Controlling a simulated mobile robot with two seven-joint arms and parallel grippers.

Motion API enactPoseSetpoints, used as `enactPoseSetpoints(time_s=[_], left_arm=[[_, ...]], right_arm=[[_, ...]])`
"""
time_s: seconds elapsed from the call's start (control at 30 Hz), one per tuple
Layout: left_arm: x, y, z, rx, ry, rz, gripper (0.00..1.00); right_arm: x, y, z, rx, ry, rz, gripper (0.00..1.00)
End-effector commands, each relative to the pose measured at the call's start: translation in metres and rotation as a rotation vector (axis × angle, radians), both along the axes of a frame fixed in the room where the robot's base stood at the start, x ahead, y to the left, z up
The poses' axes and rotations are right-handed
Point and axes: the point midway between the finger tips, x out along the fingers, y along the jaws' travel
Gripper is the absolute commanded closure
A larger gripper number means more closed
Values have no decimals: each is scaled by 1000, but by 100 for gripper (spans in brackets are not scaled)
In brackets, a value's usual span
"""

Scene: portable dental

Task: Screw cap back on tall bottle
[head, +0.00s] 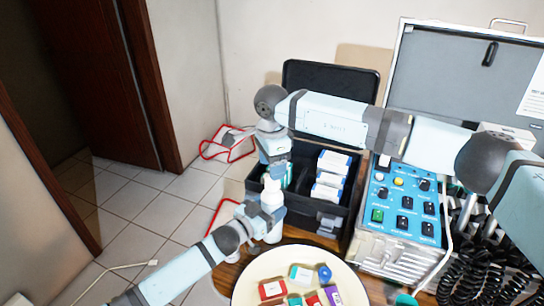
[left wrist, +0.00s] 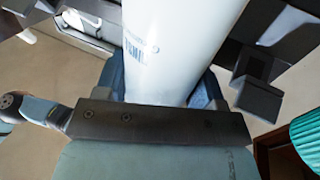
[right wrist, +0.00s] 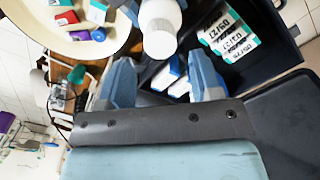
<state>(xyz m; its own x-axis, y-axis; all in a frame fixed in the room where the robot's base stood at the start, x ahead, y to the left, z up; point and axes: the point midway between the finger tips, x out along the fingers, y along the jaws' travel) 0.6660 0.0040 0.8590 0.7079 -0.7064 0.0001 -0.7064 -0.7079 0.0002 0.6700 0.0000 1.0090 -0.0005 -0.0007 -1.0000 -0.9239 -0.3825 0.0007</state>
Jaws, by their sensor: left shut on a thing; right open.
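The tall white bottle (head: 274,232) stands upright near the edge of the wooden table. My left gripper (head: 266,212) is shut around its body; the left wrist view shows the white bottle wall (left wrist: 180,45) between the fingers (left wrist: 165,90). My right gripper (head: 273,155) is above the bottle top, pointing down. In the right wrist view its fingers (right wrist: 163,80) are apart with nothing between them. The round white top of the bottle (right wrist: 160,44) lies just beyond the fingertips. I cannot tell whether that white top is the cap or the bare neck.
A cream round tray (head: 245,290) holds several small boxes and a blue round item. A black case (head: 340,222) with white boxes stands behind the bottle. A blue control unit (head: 400,215) is at right. A teal ribbed thing (left wrist: 306,138) shows at the left wrist view's edge.

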Motion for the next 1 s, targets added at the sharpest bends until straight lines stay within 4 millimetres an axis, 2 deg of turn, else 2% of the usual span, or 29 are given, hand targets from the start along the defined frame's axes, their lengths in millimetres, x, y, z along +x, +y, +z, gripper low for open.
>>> enactPoseSetpoints(time_s=[0.1,0.3,0.5,0.73,0.77,0.97,1.0], left_arm=[[0,0,0,0,0,0,100],[0,0,0,0,0,0,100],[0,0,0,0,0,0,100],[0,0,0,0,0,0,100],[0,0,0,0,0,0,100],[0,0,0,0,0,0,100],[0,0,0,0,0,0,100]], right_arm=[[-1,0,-21,1,4,-1,41],[0,0,-47,0,2,-1,41],[0,0,-56,0,0,-1,41],[0,0,-57,0,-1,-1,41],[0,0,-57,0,-1,-1,43],[0,0,-57,0,-1,-1,89],[0,0,-57,0,0,-1,90]])
